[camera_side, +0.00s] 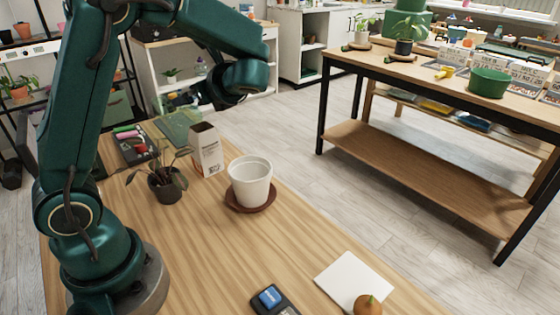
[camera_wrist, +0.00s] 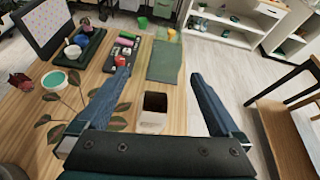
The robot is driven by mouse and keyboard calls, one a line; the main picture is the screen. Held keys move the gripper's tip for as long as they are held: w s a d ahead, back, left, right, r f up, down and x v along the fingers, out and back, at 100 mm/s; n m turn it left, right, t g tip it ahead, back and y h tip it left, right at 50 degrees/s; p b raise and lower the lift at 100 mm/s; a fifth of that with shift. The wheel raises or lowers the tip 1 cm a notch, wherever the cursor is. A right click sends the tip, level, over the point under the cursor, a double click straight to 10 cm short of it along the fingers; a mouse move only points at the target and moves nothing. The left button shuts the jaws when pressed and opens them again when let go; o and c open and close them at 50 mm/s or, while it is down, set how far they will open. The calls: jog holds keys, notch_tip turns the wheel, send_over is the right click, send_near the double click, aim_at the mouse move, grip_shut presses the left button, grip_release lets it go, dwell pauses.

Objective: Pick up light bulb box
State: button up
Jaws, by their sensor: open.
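The light bulb box (camera_side: 207,152) is a tall white carton with brown on its narrow side and dark print. It stands upright on the wooden table, behind the white pot. In the wrist view the box (camera_wrist: 153,121) shows from above with a dark top, in the gap between my two fingers as pictured. My gripper (camera_wrist: 158,76) is open and empty, with its two blue-grey fingers spread wide. The box looks below the fingers and apart from them. In the side view my wrist is above and to the right of the box; the fingers are not clearly visible there.
A dark-potted plant (camera_side: 165,185) stands close left of the box, its leaves reaching toward it. A white pot (camera_side: 250,180) on a brown saucer (camera_side: 252,208) stands close in front right. A dark tray (camera_side: 133,150) and green mat (camera_side: 178,130) lie behind.

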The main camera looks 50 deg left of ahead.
send_near(203, 133)
jog(key=shift+m, duration=0.4)
jog(key=a, duration=0.1)
jog(key=a+r, duration=0.1)
jog(key=s+a, duration=0.1)
jog(key=shift+a+r, duration=0.2)
jog(key=shift+a, duration=0.1)
notch_tip(203, 133, down, 2)
jog(key=shift+f, duration=0.2)
jog(key=shift+x, duration=1.15)
jog(key=shift+s+a+f, duration=0.1)
jog(key=shift+a+f, duration=0.1)
jog(key=shift+a, duration=0.15)
grip_shut()
jog(key=shift+r, duration=0.1)
